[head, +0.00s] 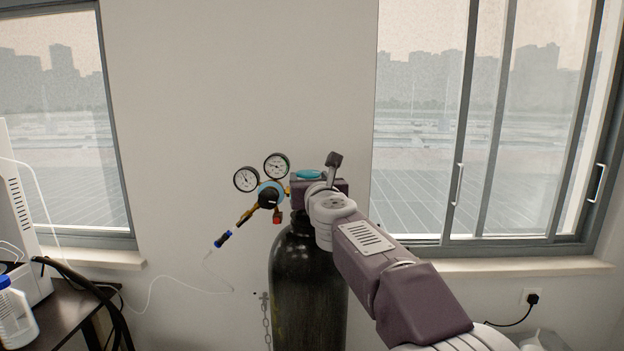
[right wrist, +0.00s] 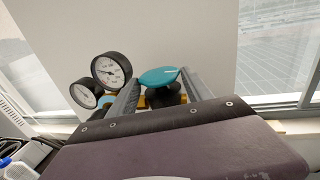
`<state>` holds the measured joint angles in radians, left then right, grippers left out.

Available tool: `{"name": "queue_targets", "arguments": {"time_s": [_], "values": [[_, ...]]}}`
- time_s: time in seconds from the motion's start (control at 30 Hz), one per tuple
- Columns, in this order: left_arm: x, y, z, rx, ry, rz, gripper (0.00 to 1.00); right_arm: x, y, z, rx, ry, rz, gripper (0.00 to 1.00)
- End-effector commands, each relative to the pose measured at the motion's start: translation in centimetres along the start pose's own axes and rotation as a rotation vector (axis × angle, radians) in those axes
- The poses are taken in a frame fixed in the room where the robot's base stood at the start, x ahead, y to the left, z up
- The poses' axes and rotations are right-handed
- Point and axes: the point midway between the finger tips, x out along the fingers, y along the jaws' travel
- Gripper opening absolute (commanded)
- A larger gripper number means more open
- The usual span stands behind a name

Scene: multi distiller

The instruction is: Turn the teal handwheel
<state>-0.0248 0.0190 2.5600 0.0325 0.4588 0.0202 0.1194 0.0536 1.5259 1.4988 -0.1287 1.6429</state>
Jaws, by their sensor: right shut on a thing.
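The teal handwheel (head: 308,174) sits on top of the dark gas cylinder (head: 300,290), beside the regulator. In the right wrist view the handwheel (right wrist: 158,75) is between the two grey fingers of my right gripper (right wrist: 162,80), above a black knob-like part. My right gripper (head: 312,184) is shut on the handwheel. In the head view my own gripper body and arm hide its fingers and part of the cylinder top. My left gripper is not in view.
Two round gauges (head: 261,172) and the regulator (head: 269,195) stand just left of the handwheel, close to my gripper. A chain (head: 265,315) hangs beside the cylinder. A dark table (head: 62,312) stands at left.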

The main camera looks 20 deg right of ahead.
Motion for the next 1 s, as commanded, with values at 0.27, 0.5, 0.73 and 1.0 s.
{"name": "queue_targets", "arguments": {"time_s": [0.27,0.5,0.73,1.0], "values": [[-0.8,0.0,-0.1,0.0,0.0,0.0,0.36,0.1,0.8,0.0,0.0,0.004,-0.188,0.18],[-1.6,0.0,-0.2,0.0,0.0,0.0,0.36,0.3,1.1,0.0,-0.001,0.003,-0.342,0.18],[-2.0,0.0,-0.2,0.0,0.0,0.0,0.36,0.3,1.1,-0.1,0.0,0.003,-0.428,0.18],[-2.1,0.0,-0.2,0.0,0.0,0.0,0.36,0.3,1.1,-0.1,0.0,0.002,-0.462,0.18]]}}
